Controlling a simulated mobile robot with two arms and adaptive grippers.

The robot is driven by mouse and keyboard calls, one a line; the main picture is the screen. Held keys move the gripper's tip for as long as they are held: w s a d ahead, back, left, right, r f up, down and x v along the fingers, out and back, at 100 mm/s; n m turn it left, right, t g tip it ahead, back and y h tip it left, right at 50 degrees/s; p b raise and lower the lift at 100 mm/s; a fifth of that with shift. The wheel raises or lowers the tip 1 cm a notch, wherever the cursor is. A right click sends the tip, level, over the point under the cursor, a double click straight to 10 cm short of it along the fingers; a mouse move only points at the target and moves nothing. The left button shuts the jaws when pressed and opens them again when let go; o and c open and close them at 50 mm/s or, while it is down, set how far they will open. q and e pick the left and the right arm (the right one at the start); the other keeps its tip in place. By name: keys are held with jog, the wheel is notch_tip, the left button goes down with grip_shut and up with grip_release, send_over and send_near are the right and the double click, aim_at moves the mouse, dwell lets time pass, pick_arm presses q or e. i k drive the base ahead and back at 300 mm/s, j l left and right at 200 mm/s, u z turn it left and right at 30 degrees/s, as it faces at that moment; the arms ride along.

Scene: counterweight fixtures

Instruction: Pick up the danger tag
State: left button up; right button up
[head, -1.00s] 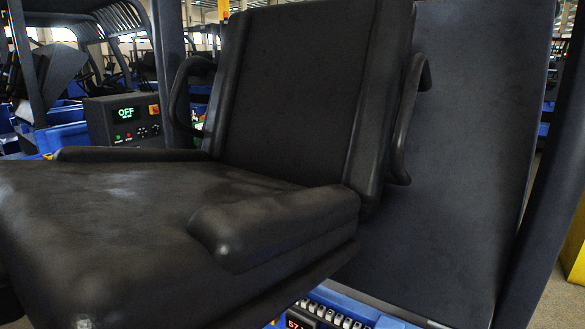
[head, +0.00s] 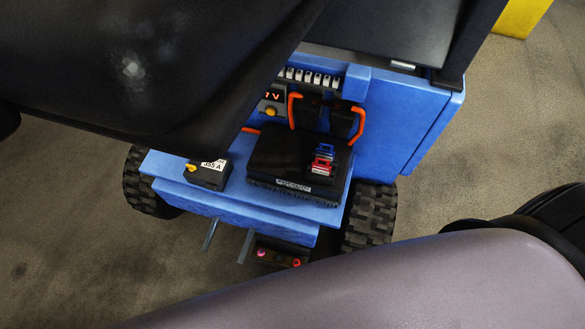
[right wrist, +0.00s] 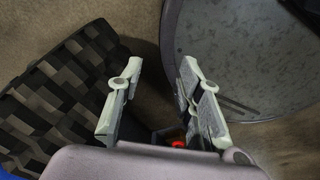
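I cannot make out a danger tag for certain. In the head view, a small red piece with pale markings (head: 322,164) sits on the black box (head: 275,165) on the blue vehicle, just below a small blue piece (head: 325,149). The red piece is too small to read. My right gripper (right wrist: 160,72) is open and empty in the right wrist view, its two pale fingers apart, over the floor beside a treaded tyre (right wrist: 50,105). It does not show in the head view. My left gripper is in neither view.
The dark seat (head: 170,60) overhangs the vehicle at upper left. Orange cables (head: 293,110) rise behind the black box. A small black unit with a yellow knob (head: 208,172) stands left of it. A blue side panel (head: 410,115) bounds the right.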

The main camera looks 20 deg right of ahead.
aim_at(317, 168)
jog(key=j+z, duration=0.45)
jog(key=j, duration=0.25)
jog(key=j+z, duration=0.4)
jog(key=j, duration=0.3)
jog(key=z, duration=0.35)
